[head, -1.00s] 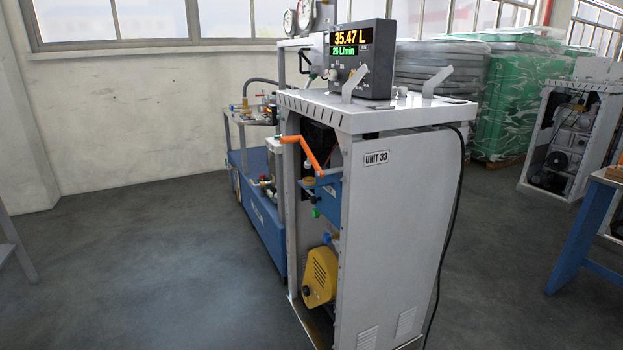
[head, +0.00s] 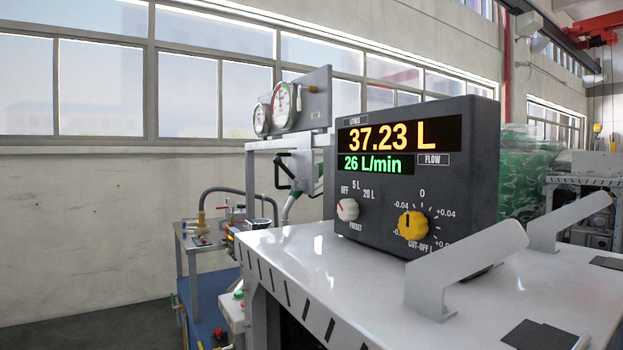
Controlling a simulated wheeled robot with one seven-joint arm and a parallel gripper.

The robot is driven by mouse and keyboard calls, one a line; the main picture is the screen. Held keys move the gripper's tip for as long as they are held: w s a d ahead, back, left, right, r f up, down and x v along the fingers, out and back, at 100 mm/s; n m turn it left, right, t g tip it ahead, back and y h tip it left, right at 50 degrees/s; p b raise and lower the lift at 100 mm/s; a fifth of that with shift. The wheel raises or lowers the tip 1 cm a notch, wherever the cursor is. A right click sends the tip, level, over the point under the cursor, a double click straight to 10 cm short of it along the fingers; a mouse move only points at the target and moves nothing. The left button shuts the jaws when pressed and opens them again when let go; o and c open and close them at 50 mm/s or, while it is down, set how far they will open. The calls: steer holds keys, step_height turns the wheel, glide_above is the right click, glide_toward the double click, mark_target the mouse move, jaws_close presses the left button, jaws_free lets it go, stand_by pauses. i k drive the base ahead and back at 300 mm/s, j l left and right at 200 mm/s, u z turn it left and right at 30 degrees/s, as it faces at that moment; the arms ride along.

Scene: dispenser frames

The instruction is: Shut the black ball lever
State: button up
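I cannot make out a black ball lever for certain. A black bent handle (head: 284,172) shows beside the grey bracket, left of the display box; I cannot tell if it is a lever. Small valve fittings (head: 204,228) sit on the side bench, too small to tell their levers apart. The dark display box (head: 418,180) on the cabinet top reads 37.23 L and 26 L/min. It has a white preset knob (head: 347,209) and a yellow cut-off knob (head: 413,225). My gripper is not in view.
The white cabinet top (head: 320,262) fills the lower right, with raised grey brackets (head: 465,265) on it. Two round gauges (head: 284,104) stand on a panel behind. A grey hose (head: 235,193) arches over the side bench. Floor is clear at lower left.

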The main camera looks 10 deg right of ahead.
mark_target(278, 161)
steer(key=i+u, duration=0.15)
steer(key=i, duration=0.2)
steer(key=j+z, duration=0.25)
steer(key=j, duration=1.4)
steer(key=i+j+z, duration=0.2)
steer(key=i+j, duration=0.2)
steer(key=j, duration=0.25)
steer(key=i+j, duration=0.15)
steer(key=j, duration=0.2)
steer(key=i+j+z, duration=0.15)
steer(key=j, duration=0.2)
steer(key=i+j+z, duration=0.1)
steer(key=j, duration=0.3)
steer(key=i+j, duration=0.15)
steer(key=i, duration=0.2)
steer(key=i+j+z, duration=0.1)
steer(key=i, duration=0.25)
steer(key=j, duration=0.1)
